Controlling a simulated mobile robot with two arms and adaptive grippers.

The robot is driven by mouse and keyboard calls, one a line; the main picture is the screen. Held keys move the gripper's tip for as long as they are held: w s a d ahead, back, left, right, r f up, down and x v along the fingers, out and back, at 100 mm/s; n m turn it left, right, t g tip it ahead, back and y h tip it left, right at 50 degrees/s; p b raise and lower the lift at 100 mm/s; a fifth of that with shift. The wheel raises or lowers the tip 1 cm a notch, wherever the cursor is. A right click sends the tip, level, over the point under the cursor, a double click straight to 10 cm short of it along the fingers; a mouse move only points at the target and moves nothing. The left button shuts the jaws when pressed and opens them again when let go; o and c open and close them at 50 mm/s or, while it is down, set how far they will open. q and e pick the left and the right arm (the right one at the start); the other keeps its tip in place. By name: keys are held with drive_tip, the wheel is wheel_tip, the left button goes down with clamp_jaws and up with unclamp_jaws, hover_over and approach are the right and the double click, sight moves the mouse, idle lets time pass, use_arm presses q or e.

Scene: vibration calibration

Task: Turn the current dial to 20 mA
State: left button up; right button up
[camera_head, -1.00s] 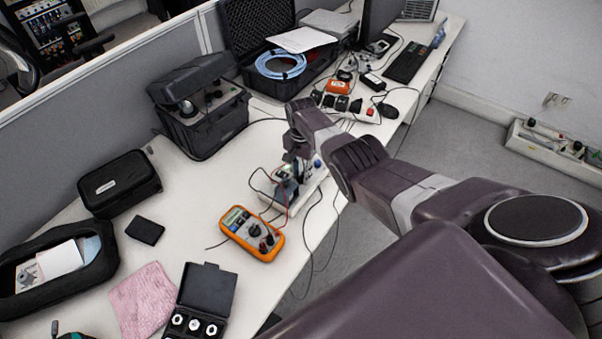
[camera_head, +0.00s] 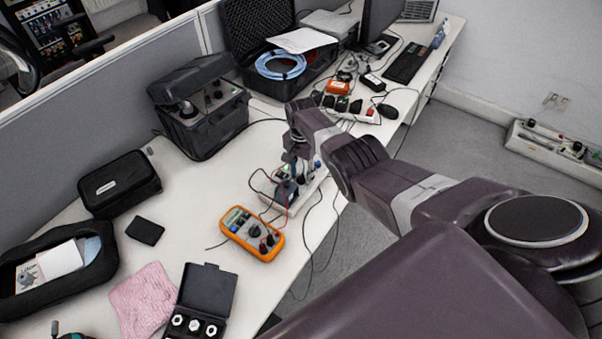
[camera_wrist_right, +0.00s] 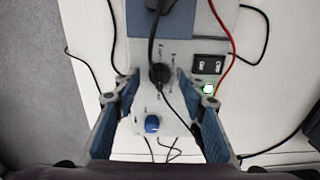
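A light grey control unit (camera_wrist_right: 180,45) with a blue-grey panel fills the middle of the right wrist view. Its face has a black knob (camera_wrist_right: 158,73) ringed by small markings, a blue knob (camera_wrist_right: 152,124) and a lit green button (camera_wrist_right: 209,89). The markings are too small to read, so I cannot tell the setting. My right gripper (camera_wrist_right: 157,82) is open, its blue-padded fingers on either side of the black knob with gaps visible. In the head view the right gripper (camera_head: 290,178) is over the unit (camera_head: 311,188) and partly hides it. My left gripper is not in view.
An orange multimeter (camera_head: 252,233) lies beside the unit, with red and black leads running between them. A black cable (camera_wrist_right: 153,35) crosses the unit's face near the knob. A black toolbox (camera_head: 200,108) stands behind.

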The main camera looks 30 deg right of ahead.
sight(301, 176)
drive_tip(key=shift+r, duration=0.1)
wheel_tip(301, 176, up, 12)
idle(0.7)
idle(0.4)
